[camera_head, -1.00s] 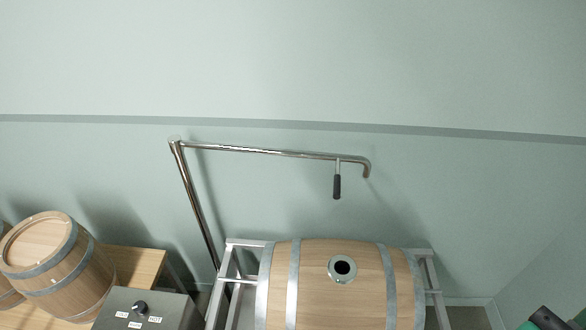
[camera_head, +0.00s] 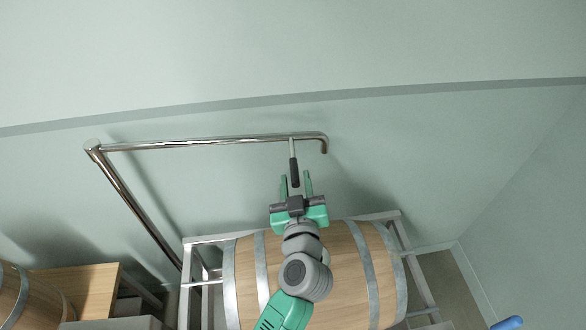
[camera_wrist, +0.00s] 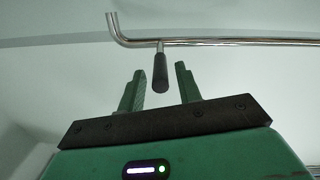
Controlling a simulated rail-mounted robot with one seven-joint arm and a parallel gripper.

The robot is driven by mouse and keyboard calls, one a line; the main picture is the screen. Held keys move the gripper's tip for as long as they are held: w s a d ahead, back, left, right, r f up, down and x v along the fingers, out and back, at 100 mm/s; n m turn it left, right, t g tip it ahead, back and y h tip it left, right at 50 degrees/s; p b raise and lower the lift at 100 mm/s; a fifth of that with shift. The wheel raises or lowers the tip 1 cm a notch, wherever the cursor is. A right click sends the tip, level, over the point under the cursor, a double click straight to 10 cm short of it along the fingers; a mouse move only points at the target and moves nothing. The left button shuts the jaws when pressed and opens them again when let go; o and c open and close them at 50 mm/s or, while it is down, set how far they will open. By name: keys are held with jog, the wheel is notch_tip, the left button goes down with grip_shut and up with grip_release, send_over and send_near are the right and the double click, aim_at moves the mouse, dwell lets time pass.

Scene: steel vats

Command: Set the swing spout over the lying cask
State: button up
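The swing spout (camera_head: 215,142) is a polished steel pipe on a tall post at the left, with its outlet bent down at the right end. A dark handle (camera_head: 294,172) hangs from the pipe near that end. My gripper (camera_head: 296,178) is open, its two green fingers (camera_wrist: 160,85) pointing at the handle. In the wrist view the handle (camera_wrist: 160,72) shows between and just beyond the fingertips, with gaps both sides. The wooden cask (camera_head: 345,265) lies on its side below. My arm hides its middle; the bung hole seen earlier is hidden.
A metal rack (camera_head: 402,232) holds the cask. Another cask (camera_head: 32,300) and a wooden table (camera_head: 85,287) are at the lower left. A blue object (camera_head: 508,323) is at the bottom right. The wall behind is bare.

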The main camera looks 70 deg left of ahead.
jog(key=shift+x, duration=1.45)
jog(key=shift+c, duration=0.4)
